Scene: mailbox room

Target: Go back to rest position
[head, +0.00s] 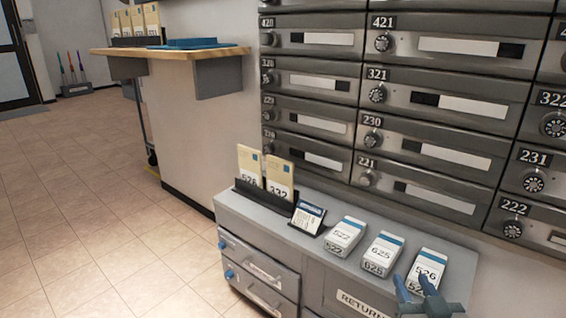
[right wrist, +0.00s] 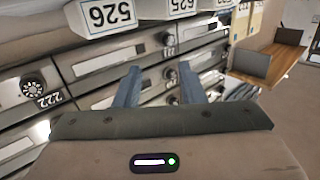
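My right gripper (head: 414,289) is at the lower right of the head view, in front of the white box numbered 526 (head: 429,262). Its two blue fingers stand apart with nothing between them. In the right wrist view the fingers (right wrist: 158,88) also show apart and empty, and the 526 box (right wrist: 110,14) is at the top left, clear of them. My left gripper is in neither view.
A grey cabinet (head: 345,262) carries boxes 522 (head: 346,236) and 625 (head: 382,254), a small card stand (head: 307,217), and envelopes (head: 279,178) in a black holder. Mailboxes (head: 440,104) fill the wall behind. A wooden shelf (head: 225,53) juts out left. The tiled floor (head: 90,210) is clear.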

